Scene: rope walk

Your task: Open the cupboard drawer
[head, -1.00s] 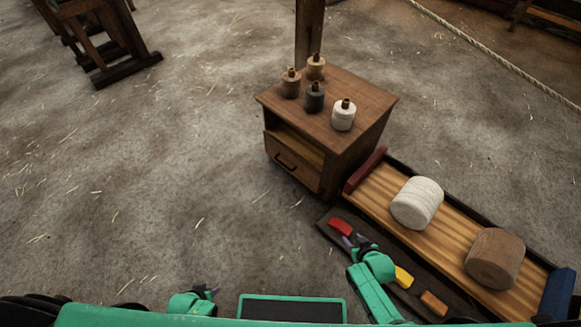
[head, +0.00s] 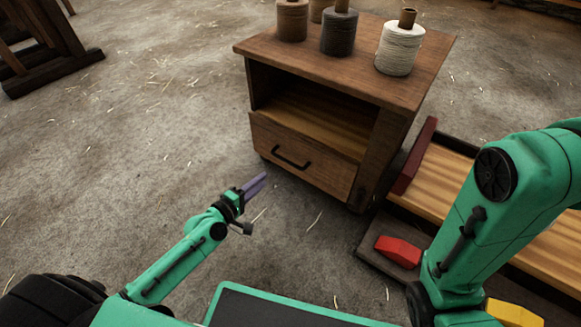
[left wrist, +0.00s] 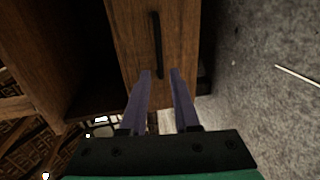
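The wooden cupboard (head: 350,65) stands ahead of me, with an open shelf space above its drawer. The drawer (head: 325,178) is closed, its front level with the cupboard. A dark bar handle (head: 291,158) is on the drawer front. My left gripper (head: 260,181) is open and empty, in front of and below the handle, apart from the drawer in the head view. In the left wrist view, the gripper's two purple fingers (left wrist: 160,73) point at the drawer front (left wrist: 180,35), and the near end of the handle (left wrist: 156,40) shows between the fingertips. My right gripper is out of view.
Several spools, among them a white one (head: 399,48) and a dark one (head: 339,33), stand on the cupboard top. A tray with a dark red end (head: 416,155) and a red block (head: 398,251) are at the right. The floor left of the cupboard is clear.

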